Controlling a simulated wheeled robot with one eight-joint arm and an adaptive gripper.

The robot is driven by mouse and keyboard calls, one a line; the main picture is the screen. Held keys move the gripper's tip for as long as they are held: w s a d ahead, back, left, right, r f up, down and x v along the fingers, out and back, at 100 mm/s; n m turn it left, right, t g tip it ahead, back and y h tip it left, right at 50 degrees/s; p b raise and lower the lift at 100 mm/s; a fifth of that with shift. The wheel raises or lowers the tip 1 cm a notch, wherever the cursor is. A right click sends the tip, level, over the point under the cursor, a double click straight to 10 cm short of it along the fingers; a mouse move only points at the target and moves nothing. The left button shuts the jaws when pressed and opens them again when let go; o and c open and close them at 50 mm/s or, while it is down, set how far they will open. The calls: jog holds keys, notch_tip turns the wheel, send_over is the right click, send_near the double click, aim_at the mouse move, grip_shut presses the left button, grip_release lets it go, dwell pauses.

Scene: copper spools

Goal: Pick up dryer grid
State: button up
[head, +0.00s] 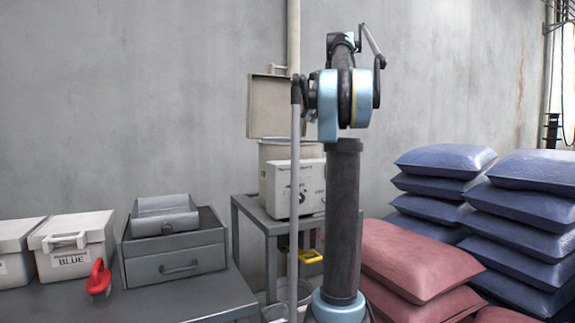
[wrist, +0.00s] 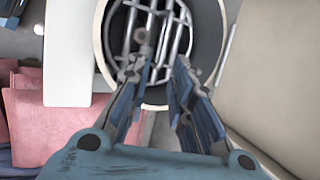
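The dryer grid (wrist: 160,28), a set of grey metal bars, lies inside a round, pale-rimmed container in the wrist view. My gripper (wrist: 157,68) is open over the container's near rim. Its two fingers are apart and point toward the grid, with nothing held between them. The left fingertip overlaps the grid's near bars in the picture; I cannot tell whether it touches. In the head view, the round beige container (head: 288,151) stands on a grey metal stand with a lid raised behind it. The grid is hidden there, and my gripper cannot be made out behind my arm.
A white box (head: 292,189) sits before the container on the grey stand (head: 254,213). The raised lid (head: 276,107) is near my arm. Red sacks (head: 408,258) and blue sacks (head: 525,205) are piled right. A grey bench (head: 190,288) holds boxes, a drawer unit and a red tool.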

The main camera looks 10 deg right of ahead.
jog(key=x, duration=1.1)
jog(key=w+x, duration=0.1)
jog(key=x, duration=0.5)
jog(key=shift+w+a, duration=0.15)
jog(key=shift+a, duration=0.05)
jog(key=shift+f, duration=0.3)
dwell(0.4)
grip_shut()
